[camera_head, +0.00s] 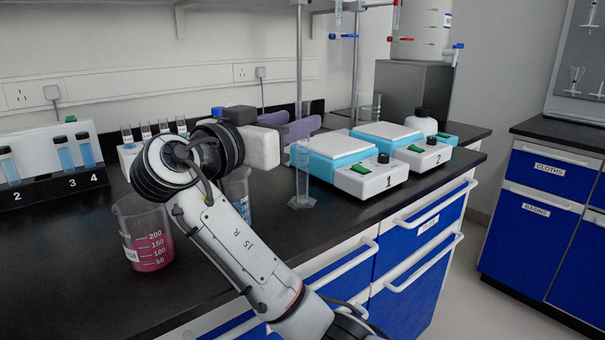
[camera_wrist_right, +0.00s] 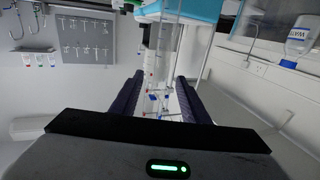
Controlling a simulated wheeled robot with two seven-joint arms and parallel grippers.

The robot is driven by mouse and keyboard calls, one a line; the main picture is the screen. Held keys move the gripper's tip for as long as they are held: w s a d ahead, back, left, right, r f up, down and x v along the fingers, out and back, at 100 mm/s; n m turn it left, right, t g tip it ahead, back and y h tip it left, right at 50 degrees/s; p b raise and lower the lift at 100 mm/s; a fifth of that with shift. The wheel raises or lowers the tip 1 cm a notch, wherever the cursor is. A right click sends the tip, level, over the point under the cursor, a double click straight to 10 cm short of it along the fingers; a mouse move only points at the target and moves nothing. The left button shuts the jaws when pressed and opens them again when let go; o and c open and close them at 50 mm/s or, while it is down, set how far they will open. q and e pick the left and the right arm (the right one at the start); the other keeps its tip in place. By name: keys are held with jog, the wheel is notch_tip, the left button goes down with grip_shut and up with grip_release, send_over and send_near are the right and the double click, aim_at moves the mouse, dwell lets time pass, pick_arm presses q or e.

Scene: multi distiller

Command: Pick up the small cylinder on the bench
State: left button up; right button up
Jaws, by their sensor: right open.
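A small clear graduated cylinder (camera_head: 303,178) stands upright on the dark bench, left of the device marked 1. My right gripper (camera_head: 302,127) is behind and above it, level with its upper part, with its dark purple fingers pointing right. The fingers are apart and nothing is clamped between them. In the right wrist view the two fingers (camera_wrist_right: 160,92) show with a gap, and a clear tube, likely the cylinder (camera_wrist_right: 180,45), shows beyond the gap. Whether it touches a finger I cannot tell. My left gripper is not in view.
White-and-blue devices marked 1 (camera_head: 372,182) and 2 (camera_head: 430,155) stand right of the cylinder. A beaker of pink liquid (camera_head: 150,250) and a beaker of blue liquid (camera_head: 237,187) flank my right arm. A numbered tube rack (camera_head: 50,150) stands at left.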

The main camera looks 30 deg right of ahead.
jog(key=shift+w+d, duration=0.15)
jog(key=shift+d, duration=0.2)
grip_shut()
